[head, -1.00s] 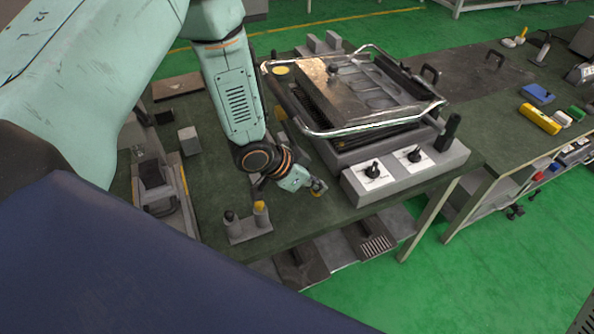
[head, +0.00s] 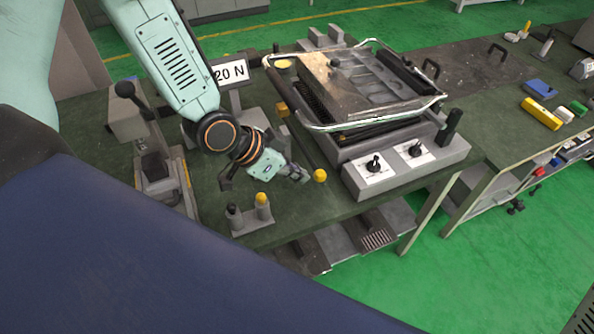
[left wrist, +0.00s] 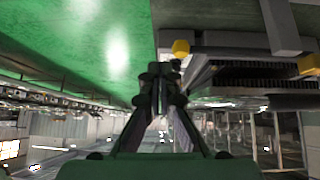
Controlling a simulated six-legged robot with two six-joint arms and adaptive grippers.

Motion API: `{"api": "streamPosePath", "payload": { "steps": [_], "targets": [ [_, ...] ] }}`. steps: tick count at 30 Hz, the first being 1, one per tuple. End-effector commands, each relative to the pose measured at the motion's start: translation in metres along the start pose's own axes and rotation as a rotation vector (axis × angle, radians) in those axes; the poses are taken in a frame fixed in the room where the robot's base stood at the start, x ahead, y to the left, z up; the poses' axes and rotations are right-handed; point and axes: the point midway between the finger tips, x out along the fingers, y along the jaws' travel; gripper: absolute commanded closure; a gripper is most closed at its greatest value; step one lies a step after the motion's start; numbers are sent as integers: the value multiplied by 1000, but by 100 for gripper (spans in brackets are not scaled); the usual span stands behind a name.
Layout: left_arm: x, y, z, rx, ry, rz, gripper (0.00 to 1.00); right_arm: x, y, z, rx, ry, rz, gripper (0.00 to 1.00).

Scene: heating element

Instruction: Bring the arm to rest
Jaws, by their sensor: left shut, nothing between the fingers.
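My left arm comes in from the upper left in the head view. Its gripper (head: 304,177) is shut and empty, just left of a yellow knob (head: 320,175) by the front of the heating machine (head: 400,165). I cannot tell whether it touches the knob. In the left wrist view the closed fingers (left wrist: 160,75) point away from the camera, with a yellow knob (left wrist: 181,48) beyond them and the machine at the right. My right gripper is in neither view.
A small holder with a yellow-topped post (head: 262,200) stands left of the gripper. A "20 N" sign (head: 230,73) and a lever device (head: 155,170) stand further left. A yellow block (head: 540,117) lies on the right-hand table. Green floor is open at the lower right.

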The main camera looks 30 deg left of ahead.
Motion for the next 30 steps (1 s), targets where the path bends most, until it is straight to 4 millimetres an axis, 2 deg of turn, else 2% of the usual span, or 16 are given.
{"api": "streamPosePath", "payload": {
  "steps": [20,26,29,30],
  "targets": [
    [0,0,0,-3,0,0,100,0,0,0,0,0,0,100],
    [-1,-6,-1,-202,20,-52,100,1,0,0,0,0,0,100],
    [11,-1,22,-352,-13,-93,100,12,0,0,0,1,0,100],
    [21,4,40,-408,-41,-109,100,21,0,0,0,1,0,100]
  ]
}}
